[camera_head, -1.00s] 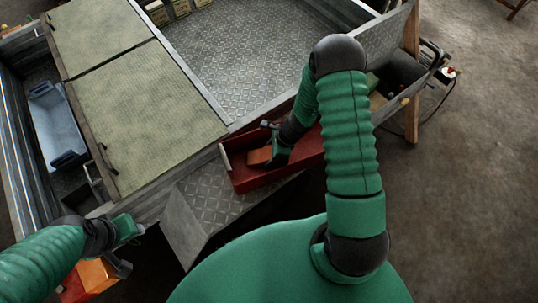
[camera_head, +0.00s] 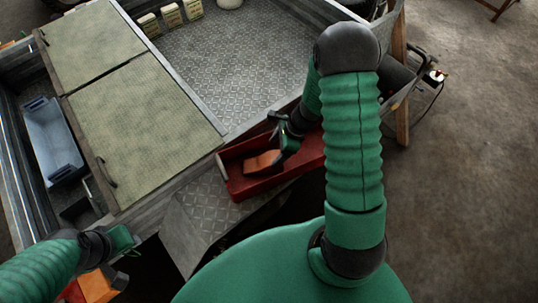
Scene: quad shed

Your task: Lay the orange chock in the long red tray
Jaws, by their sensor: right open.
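The orange chock (camera_head: 263,162) lies inside the long red tray (camera_head: 240,187), towards its left end. My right gripper (camera_head: 282,137) is open, just above and right of the chock, and seems clear of it. My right forearm hides the right part of the tray. My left gripper (camera_head: 122,258) is at the lower left, far from the tray. An orange block (camera_head: 97,286) shows under it, with something red beside it. I cannot tell whether the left jaws are open or shut.
Two pale green lids (camera_head: 140,125) cover the bed left of the tray. A blue bin (camera_head: 52,140) stands further left. The metal plate floor (camera_head: 235,60) behind is mostly clear, with several small boxes (camera_head: 171,15) at its back. A sloping metal flap (camera_head: 195,225) is in front.

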